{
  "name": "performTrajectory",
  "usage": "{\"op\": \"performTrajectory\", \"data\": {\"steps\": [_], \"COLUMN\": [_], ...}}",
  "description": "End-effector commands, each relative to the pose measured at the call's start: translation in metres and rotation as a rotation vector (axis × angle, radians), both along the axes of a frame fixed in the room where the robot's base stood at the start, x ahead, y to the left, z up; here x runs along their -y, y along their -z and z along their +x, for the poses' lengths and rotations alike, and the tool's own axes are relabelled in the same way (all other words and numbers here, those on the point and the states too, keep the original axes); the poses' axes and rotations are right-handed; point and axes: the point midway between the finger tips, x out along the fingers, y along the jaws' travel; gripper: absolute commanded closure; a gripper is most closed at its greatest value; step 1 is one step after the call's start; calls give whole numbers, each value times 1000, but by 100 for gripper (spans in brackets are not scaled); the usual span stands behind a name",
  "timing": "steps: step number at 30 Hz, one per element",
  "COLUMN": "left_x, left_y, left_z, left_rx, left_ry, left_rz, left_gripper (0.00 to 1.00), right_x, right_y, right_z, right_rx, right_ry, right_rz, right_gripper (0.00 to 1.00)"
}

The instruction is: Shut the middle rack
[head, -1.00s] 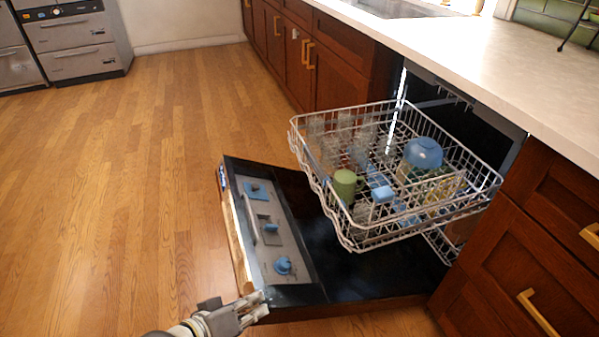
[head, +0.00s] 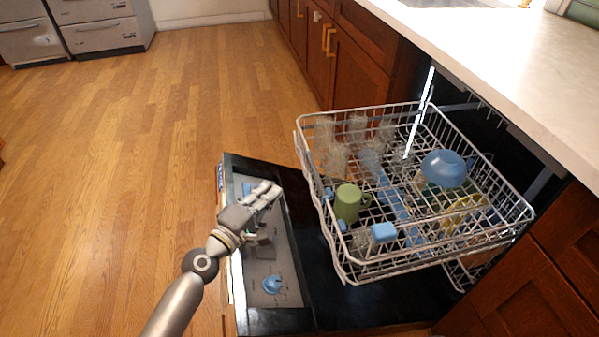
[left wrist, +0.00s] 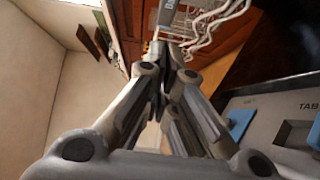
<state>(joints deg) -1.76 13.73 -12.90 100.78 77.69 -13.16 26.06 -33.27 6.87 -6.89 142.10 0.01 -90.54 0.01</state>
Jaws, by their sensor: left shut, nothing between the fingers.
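The middle rack (head: 350,277) is a white wire basket pulled out of the dishwasher over the lowered door (head: 365,302). It holds a green mug (head: 347,204), a blue bowl (head: 444,168), clear glasses (head: 330,150) and blue items. My left gripper (head: 268,192) is over the door's inner panel, left of the rack's front and apart from it. Its fingers are closed together with nothing between them. In the left wrist view the closed fingers (left wrist: 165,62) point toward part of the white rack (left wrist: 205,20) at the top. My right gripper is not in view.
The door's grey panel (head: 283,250) carries blue knobs and a dispenser. Brown cabinets (head: 345,65) and a pale countertop (head: 490,50) flank the dishwasher. A lower rack (head: 468,272) shows partly beneath. The wooden floor (head: 120,150) to the left is clear.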

Motion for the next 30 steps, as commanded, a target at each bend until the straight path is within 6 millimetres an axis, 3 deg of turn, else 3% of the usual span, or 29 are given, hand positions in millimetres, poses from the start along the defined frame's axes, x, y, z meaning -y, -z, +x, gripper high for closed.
{"op": "performTrajectory", "data": {"steps": [8,15,30], "left_x": [29,59,65], "left_y": [-1,-1,0], "left_z": [54,61,63], "left_rx": [2,0,-1], "left_ry": [2,3,2], "left_rz": [0,1,3], "left_gripper": [100,100,100], "right_x": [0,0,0], "right_y": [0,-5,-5], "right_z": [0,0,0], "right_rx": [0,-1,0], "right_ry": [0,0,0], "right_rz": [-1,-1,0], "right_gripper": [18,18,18]}}
